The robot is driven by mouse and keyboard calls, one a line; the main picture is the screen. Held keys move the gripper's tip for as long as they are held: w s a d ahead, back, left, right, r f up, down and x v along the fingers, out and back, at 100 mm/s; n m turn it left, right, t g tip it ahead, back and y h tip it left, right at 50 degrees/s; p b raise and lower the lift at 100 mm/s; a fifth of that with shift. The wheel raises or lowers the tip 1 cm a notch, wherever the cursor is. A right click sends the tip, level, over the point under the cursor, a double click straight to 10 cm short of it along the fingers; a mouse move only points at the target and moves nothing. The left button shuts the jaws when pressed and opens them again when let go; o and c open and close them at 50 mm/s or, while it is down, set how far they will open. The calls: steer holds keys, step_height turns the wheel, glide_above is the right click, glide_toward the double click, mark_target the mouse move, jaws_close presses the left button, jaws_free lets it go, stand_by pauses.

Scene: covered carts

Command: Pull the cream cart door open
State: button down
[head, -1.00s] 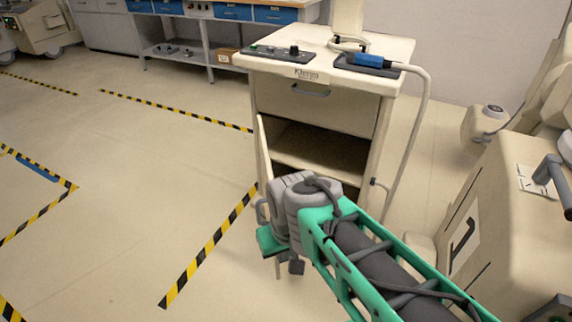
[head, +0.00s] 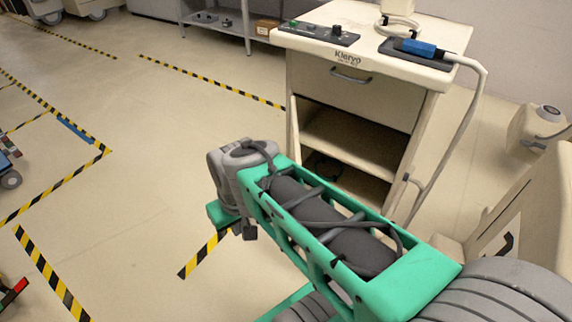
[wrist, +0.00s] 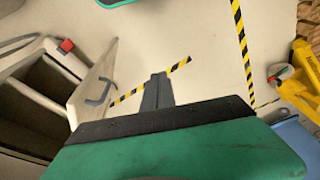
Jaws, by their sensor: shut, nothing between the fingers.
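The cream cart (head: 345,95) stands with its drawer above an open shelf compartment (head: 345,140). Its cream door (head: 294,125) is swung open on the left and shows nearly edge-on in the head view. In the wrist view the open door (wrist: 92,88) is left of my gripper (wrist: 158,78), with its grey handle (wrist: 98,93) facing my side. My gripper is shut and empty, apart from the handle. In the head view the fingers are hidden behind my wrist, left of the cart, and my arm covers the lower part of the cart.
A control box (head: 318,34) and a blue-handled probe (head: 415,47) lie on the cart top. Another cream machine stands at right. A yellow object (wrist: 300,85) shows at right in the wrist view.

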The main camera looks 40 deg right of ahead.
steer(key=w+d+r+m+t+y+p, duration=0.1)
steer(key=w+d+r+m+p, duration=0.15)
steer(key=d, duration=0.65)
steer(key=w+d+r+m+y+p, duration=0.1)
steer(key=w+d+p, duration=0.3)
steer(key=d, duration=0.5)
steer(key=s+d+m+t+p, duration=0.1)
steer(key=s+d+t+p, duration=0.15)
steer(key=d, duration=0.55)
steer(key=s+d+m+t+p, duration=0.1)
steer(key=s+d, duration=0.2)
steer(key=d, duration=0.5)
steer(key=w+a+f, duration=0.5)
steer(key=w+f, duration=0.2)
steer(key=shift+w+f+b, duration=0.25)
steer(key=shift+b, duration=0.2)
